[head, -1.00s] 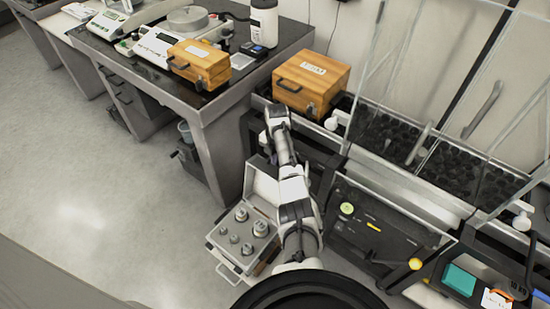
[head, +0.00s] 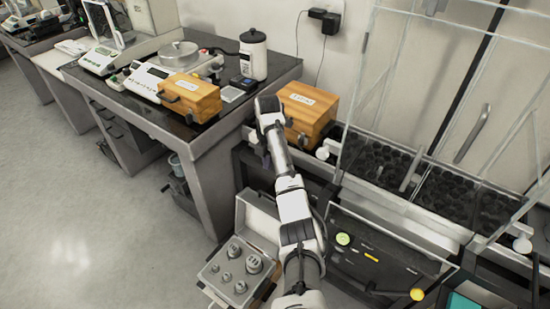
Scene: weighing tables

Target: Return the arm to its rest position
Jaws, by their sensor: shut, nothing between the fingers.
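My arm (head: 295,210) reaches up and away from the bottom middle of the head view, in front of the wooden box beside the glass-walled case. My gripper (head: 268,104) is at the far end of the arm, just left of that wooden box (head: 306,112). It is shut and appears empty, and its fingertips are small and hard to make out. I cannot tell whether it touches the box.
A dark-topped table (head: 200,128) at left bears another wooden box (head: 189,97), balances (head: 148,76) and a white bottle (head: 253,54). An open case of weights (head: 237,268) sits low beside my arm. A glass-walled case (head: 440,130) stands at right. Open floor (head: 70,220) lies at left.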

